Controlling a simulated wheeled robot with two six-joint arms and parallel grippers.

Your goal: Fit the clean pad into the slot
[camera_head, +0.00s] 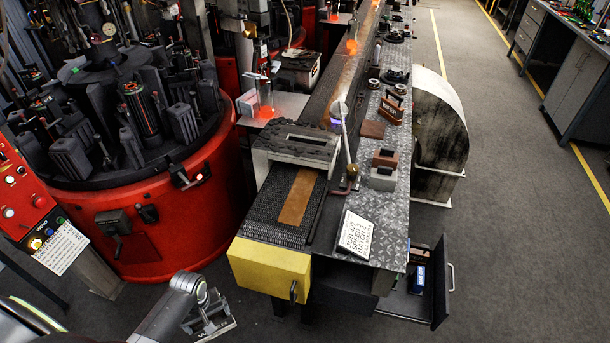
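I cannot tell for sure which thing is the clean pad. Two small blocks, one reddish-brown (386,157) and one grey (382,179), sit on the metal bench top (380,215). A flat brown square (373,129) lies farther back on the bench. A grey, dark-crusted housing (262,158) with a rectangular opening on top stands over the mesh belt (262,215); whether this opening is the slot is unclear. My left gripper (212,321) is low at the left of the yellow end box, apart from all of these; its finger gap is unclear. My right gripper is out of view.
A brown strip (299,197) lies on the belt. A yellow box (268,268) caps its near end. A white job card (356,234) leans on the bench. An open drawer (437,300) holds a blue item (418,279). The red rotary machine (165,235) stands left; floor at right is clear.

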